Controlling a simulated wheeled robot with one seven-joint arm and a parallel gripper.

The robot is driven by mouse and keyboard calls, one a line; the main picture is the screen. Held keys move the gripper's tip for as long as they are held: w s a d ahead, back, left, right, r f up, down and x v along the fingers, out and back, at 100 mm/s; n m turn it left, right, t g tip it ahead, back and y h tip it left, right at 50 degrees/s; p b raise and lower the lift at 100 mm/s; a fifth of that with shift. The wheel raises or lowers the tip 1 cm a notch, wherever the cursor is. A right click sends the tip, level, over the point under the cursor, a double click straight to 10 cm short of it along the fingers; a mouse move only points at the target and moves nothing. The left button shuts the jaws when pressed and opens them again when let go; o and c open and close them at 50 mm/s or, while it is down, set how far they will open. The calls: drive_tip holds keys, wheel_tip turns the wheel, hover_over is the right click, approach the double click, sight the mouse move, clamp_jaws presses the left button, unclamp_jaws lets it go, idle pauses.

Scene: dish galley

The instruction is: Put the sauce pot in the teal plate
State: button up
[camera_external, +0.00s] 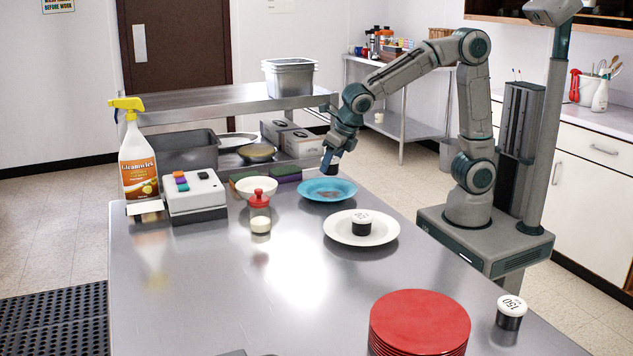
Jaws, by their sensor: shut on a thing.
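The teal plate (343,196) lies on the steel table, near its far right edge. A brownish patch shows on the middle of the plate.
A white plate (338,231) bearing a black, white-topped pot (361,226) is nearby. Red plates (420,320) and another white-topped pot (511,313) are in front. The table's middle is clear.

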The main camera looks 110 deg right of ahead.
drive_tip(key=shift+w+a+f, duration=0.85)
drive_tip(key=shift+w, duration=0.1)
drive_tip(key=shift+f+b, duration=0.4)
drive_tip(key=shift+f, duration=1.5)
drive_tip(key=shift+f, duration=0.15)
drive_tip(key=o, duration=1)
